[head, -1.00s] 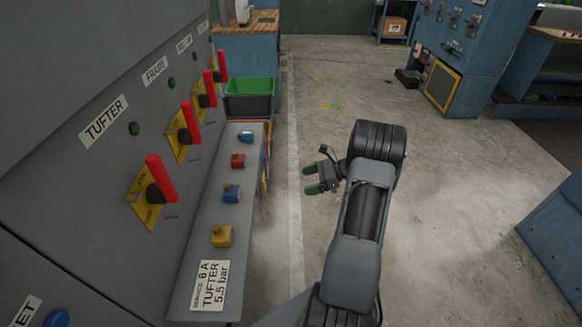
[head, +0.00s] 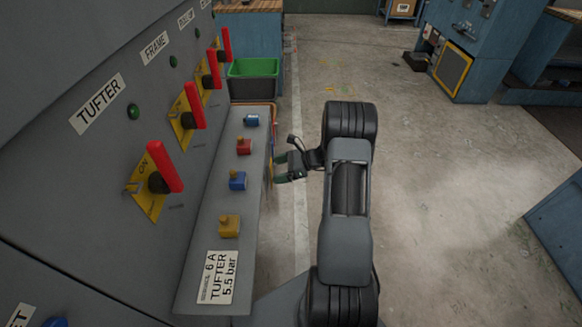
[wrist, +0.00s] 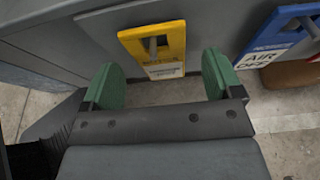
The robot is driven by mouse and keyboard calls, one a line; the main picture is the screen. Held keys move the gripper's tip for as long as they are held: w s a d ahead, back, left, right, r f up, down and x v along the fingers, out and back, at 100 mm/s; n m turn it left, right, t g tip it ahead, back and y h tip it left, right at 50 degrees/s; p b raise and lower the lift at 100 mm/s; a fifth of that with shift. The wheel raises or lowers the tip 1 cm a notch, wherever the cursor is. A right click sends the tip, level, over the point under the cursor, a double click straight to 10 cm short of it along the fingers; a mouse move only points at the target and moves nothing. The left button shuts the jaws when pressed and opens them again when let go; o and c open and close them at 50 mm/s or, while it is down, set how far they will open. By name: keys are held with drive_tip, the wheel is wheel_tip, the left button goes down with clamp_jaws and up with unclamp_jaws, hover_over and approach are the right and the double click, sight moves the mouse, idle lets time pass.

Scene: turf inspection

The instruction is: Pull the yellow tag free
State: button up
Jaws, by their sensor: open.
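The yellow tag (wrist: 177,45) shows in the wrist view, hanging on a grey face with a grey pin in its dark slot. A white label with unreadable print covers its lower part. My gripper (wrist: 162,80) is open, with its green fingers spread on either side below the tag and nothing between them. A gap appears to remain between the fingers and the tag. In the head view my gripper (head: 282,168) is beside the right edge of the grey ledge. The yellow tag cannot be made out clearly there.
A blue tag reading "AIR OFF" (wrist: 272,42) hangs to the right in the wrist view. The ledge (head: 195,262) carries small yellow, blue and red blocks. Red levers (head: 165,167) stand on the panel. A green bin (head: 253,68) is beyond.

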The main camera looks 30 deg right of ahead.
drive_tip(key=shift+x, duration=0.9)
drive_tip(key=shift+r, duration=0.1)
drive_tip(key=c, duration=1)
